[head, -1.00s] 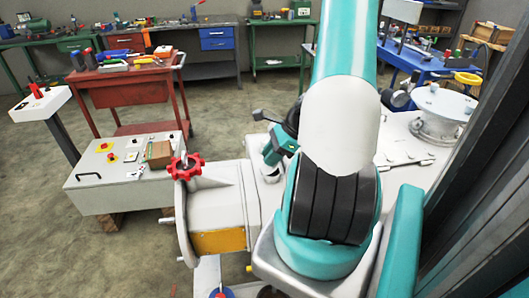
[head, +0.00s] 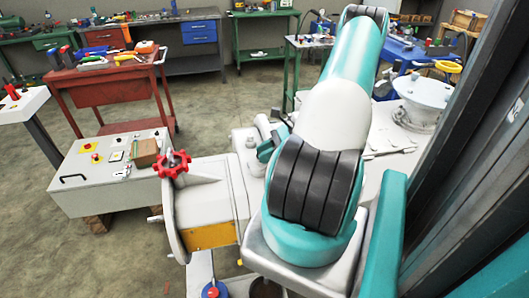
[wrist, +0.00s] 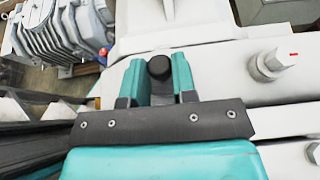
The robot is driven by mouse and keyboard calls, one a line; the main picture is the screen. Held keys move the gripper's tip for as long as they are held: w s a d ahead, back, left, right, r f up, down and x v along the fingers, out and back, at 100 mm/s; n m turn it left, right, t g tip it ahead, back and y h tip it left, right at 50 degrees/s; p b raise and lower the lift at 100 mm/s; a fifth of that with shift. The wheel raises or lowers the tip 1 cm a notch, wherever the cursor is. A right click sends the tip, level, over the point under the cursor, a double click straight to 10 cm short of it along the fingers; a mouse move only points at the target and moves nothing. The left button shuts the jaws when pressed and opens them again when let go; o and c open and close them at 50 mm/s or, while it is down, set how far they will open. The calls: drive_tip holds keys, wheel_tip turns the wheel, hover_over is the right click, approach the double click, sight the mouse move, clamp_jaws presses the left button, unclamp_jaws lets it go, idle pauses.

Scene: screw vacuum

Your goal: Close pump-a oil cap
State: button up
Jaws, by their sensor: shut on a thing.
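A round black cap (wrist: 159,67) shows in the wrist view between the two teal fingers of my gripper (wrist: 157,74). My gripper is shut on it, with one finger on each side. The cap is close to a white machine surface (wrist: 215,75); whether it touches or is seated there cannot be told. In the head view, my arm hides the cap and most of my gripper, and only a small teal part shows beside the arm above the white machine (head: 245,140).
A red handwheel (head: 173,163) stands on the white machine's left part. A grey control box (head: 105,170) and a red cart (head: 110,85) are to the left. A bolt-like fitting (wrist: 268,65) is right of my gripper. A dark column stands at the right. Bare floor lies at left.

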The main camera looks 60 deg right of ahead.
drive_tip(key=shift+f, duration=0.1)
drive_tip(key=o, duration=0.9)
wheel_tip(320, 180, up, 20)
drive_tip(key=shift+r, duration=0.1)
